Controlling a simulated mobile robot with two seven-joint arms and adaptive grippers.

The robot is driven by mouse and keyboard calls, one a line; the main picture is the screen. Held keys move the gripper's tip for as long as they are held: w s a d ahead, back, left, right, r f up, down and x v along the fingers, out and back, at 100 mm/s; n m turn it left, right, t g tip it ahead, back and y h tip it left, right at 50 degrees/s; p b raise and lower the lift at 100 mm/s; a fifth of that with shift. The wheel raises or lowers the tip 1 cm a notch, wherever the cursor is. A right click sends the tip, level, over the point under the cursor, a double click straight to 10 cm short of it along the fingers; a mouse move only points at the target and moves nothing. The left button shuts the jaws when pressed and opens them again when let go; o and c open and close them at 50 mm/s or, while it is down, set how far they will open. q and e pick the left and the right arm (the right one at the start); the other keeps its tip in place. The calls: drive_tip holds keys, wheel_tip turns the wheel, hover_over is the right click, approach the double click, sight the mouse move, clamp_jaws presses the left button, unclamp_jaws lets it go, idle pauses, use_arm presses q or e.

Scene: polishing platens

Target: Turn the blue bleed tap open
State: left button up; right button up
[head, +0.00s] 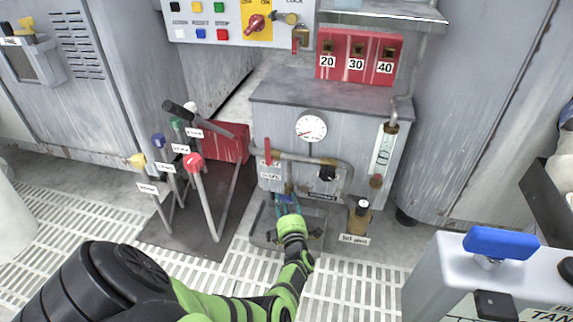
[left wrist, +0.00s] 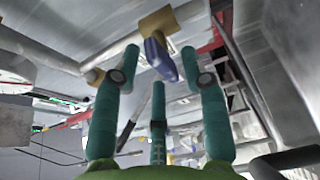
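A small blue tap (head: 286,190) sits low on the front of the grey cabinet, below the brass pipe. In the left wrist view the blue tap lever (left wrist: 160,60) hangs from a brass body (left wrist: 160,20). My left gripper (head: 288,202) reaches to it and partly hides it in the head view. Its teal fingers (left wrist: 160,66) are spread, with the lever between the two upper ones in the picture; contact cannot be made out. The third finger is below. My right gripper is not in view.
The cabinet (head: 330,98) carries a gauge (head: 311,128) and a red lever (head: 267,150). Several levers (head: 195,165) stand left of my gripper. A brass fitting (head: 359,215) stands to the right. A grey tank with a large blue handle (head: 500,243) fills the lower right.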

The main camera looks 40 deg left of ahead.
use_arm(q)
clamp_jaws()
